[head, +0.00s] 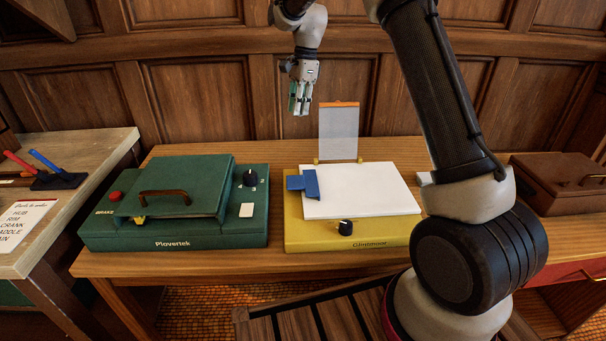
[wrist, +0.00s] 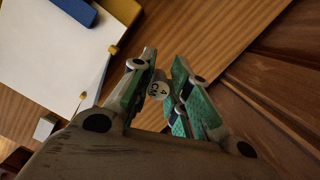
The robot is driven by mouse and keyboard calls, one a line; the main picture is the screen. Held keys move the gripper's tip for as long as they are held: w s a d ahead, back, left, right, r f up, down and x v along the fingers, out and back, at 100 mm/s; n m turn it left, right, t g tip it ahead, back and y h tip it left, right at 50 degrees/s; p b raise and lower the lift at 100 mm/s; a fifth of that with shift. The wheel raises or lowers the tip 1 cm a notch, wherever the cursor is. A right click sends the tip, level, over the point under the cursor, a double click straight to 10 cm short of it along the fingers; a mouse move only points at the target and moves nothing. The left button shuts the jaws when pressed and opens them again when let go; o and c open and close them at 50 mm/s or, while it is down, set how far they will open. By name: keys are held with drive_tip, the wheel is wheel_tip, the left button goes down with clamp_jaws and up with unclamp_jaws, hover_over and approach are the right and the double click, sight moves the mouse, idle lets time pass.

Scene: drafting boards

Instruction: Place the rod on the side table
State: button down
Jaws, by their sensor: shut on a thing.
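My gripper (head: 300,100) hangs high above the back of the wooden table, near the panelled wall, its green-padded fingers pointing down. In the wrist view my gripper (wrist: 165,95) is shut on the rod (wrist: 158,90), whose pale round end with dark lettering shows between the pads. The rest of the rod is hidden by the fingers, and I cannot make it out in the head view. A separate pale-topped table (head: 98,150) stands at the left, apparently the side table. Its front part bears a printed card.
A brown case (head: 555,185) is at right. Red and blue-handled tools (head: 45,165) occupy the pale table.

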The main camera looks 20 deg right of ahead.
sight(298, 164)
wheel_tip(298, 164, down, 18)
drive_tip(key=shift+r, duration=0.1)
idle(0.5)
drive_tip(key=c, duration=1.4)
unclamp_jaws()
drive_tip(key=shift+o, duration=0.2)
wheel_tip(298, 164, up, 12)
drive_tip(key=d, duration=0.1)
drive_tip(key=shift+w+d, duration=0.25)
drive_tip(key=shift+d, duration=0.1)
drive_tip(key=shift+a, duration=0.1)
